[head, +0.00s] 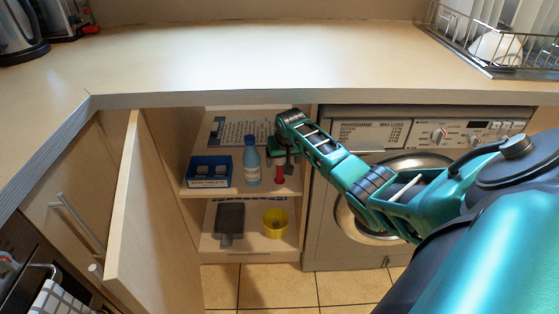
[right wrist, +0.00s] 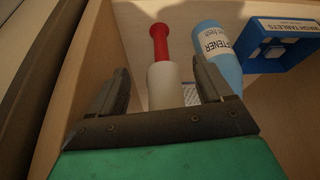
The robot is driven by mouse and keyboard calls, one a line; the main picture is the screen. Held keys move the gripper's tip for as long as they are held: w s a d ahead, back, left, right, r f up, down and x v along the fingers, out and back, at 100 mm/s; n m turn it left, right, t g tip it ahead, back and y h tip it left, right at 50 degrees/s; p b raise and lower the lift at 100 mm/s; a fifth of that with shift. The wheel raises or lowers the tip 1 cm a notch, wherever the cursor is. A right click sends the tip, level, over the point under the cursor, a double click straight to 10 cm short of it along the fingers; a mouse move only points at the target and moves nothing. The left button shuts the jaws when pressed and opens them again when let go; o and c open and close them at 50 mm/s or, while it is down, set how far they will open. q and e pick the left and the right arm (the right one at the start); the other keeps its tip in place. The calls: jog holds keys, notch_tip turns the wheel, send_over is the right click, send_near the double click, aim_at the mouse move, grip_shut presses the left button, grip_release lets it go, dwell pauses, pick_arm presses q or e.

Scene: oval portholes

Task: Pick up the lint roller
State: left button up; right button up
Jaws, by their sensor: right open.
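The lint roller has a red handle (head: 280,175) and a white roller. It is on the upper shelf of the open cupboard, at the right side. In the head view my right gripper hides its white part. In the right wrist view the white roller (right wrist: 164,84) lies between the two open fingers, and the red handle (right wrist: 159,42) points away. My right gripper (head: 282,155) is open in the cupboard, its fingers on either side of the roller in the right wrist view (right wrist: 162,80). I cannot tell whether they touch it. My left gripper is not in view.
A blue softener bottle (head: 252,162) stands just left of the roller, and a blue wash-tablet box (head: 209,172) farther left. The lower shelf holds a dark grey brush-like item (head: 230,218) and a yellow cup (head: 275,223). The open door (head: 145,210) and countertop edge (head: 230,98) bound the opening.

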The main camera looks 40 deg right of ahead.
jog(key=shift+w+d+f+b, duration=0.1)
jog(key=shift+w+d+b, duration=0.3)
jog(key=shift+w+b, duration=0.3)
jog(key=shift+w+d+r+b, duration=0.1)
jog(key=shift+w+d+b, duration=0.25)
jog(key=shift+w+b, duration=0.3)
jog(key=shift+w+d+f+b, duration=0.1)
jog(key=shift+w+d+b, duration=0.3)
jog(key=shift+w+b, duration=0.25)
jog(key=shift+w+d+f+b, duration=0.1)
jog(key=shift+w+f+b, duration=0.15)
jog(key=shift+f+b, duration=0.15)
jog(key=c, duration=1.4)
